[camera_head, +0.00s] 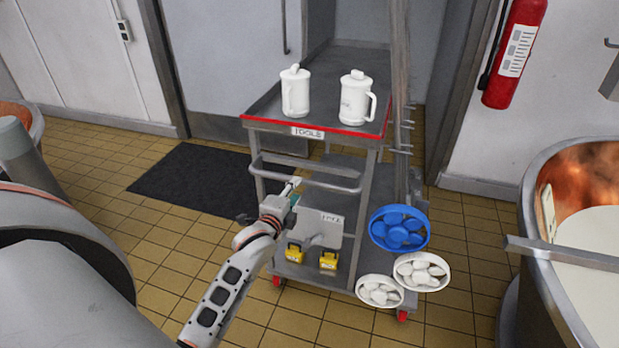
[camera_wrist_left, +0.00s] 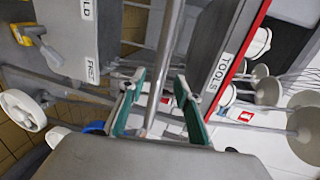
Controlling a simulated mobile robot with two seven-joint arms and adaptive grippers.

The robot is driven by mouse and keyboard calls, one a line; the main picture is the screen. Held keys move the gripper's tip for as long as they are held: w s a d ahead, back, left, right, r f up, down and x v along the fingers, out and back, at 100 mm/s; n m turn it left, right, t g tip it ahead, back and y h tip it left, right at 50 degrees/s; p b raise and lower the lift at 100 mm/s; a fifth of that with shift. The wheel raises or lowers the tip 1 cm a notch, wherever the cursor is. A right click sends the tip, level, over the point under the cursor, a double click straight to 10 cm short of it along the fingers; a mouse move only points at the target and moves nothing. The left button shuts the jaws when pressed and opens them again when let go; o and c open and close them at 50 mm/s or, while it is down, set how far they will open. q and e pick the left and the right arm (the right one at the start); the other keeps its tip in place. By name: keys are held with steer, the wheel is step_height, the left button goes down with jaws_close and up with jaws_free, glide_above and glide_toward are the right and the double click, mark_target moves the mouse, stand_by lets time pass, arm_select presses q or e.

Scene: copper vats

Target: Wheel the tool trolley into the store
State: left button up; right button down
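The tool trolley (camera_head: 270,114) stands in the middle of the head view, grey with a red front edge and a TOOLS label. A grey push bar (camera_head: 325,183) runs across its near side. My left gripper (camera_head: 294,188) is at the left part of this bar. In the left wrist view, the bar (camera_wrist_left: 163,60) passes between the green-padded fingers of my left gripper (camera_wrist_left: 160,108), with gaps beside it. The fingers are open. A doorway (camera_head: 374,25) lies behind the trolley; whether it is the store I cannot tell. My right gripper is not in view.
Two white jugs (camera_head: 295,95) (camera_head: 352,100) stand on the trolley top. Low down are a labelled plate (camera_head: 328,228) and yellow parts (camera_head: 328,260). A copper vat (camera_head: 585,180) stands right; a dark mat (camera_head: 190,185) lies left.

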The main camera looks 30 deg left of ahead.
arm_select(q)
steer(key=shift+x, duration=3.55)
jaws_close()
